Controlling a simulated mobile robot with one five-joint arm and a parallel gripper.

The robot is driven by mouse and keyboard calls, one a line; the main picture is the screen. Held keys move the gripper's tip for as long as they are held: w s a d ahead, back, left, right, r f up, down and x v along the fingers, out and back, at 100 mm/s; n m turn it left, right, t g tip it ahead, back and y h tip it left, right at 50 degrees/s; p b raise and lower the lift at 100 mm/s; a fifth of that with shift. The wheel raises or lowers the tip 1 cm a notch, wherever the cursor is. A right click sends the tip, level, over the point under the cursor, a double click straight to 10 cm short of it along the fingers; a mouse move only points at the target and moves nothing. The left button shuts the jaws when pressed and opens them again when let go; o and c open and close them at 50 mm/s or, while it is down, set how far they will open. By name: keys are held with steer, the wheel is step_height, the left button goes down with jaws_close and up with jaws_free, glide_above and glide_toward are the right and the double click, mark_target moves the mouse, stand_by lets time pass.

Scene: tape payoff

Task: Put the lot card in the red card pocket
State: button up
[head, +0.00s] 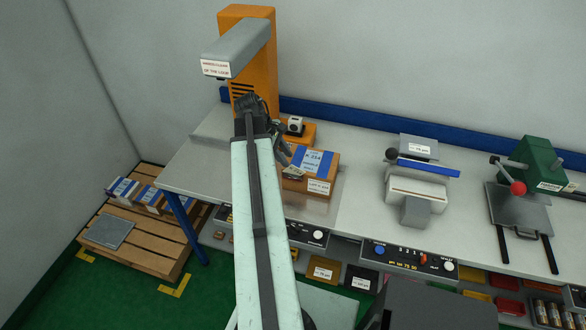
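My gripper (284,156) is at the end of my pale arm, at the left side of a brown carton (324,170). The fingers are small and dark, and I cannot tell whether they are open or shut. A small pale card-like piece (293,173) shows just below the fingertips, against the carton. It may be the lot card, but I cannot tell, nor whether the gripper touches it. Red flat pieces (503,281) lie under the bench at the lower right. I cannot tell whether one is the red card pocket.
The grey bench (352,205) carries an orange machine (246,20), a grey device with a blue bar (428,168) and a green press with a red knob (541,160). Labelled yellow (324,268) and dark (361,279) bins sit below. A wooden pallet (136,258) stands left.

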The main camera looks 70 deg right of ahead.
mark_target(294, 167)
steer(key=b+x, duration=0.6)
steer(key=x, duration=0.1)
steer(key=shift+d+f, duration=0.2)
steer(key=shift+f, duration=0.1)
steer(key=shift+r, duration=0.2)
jaws_close()
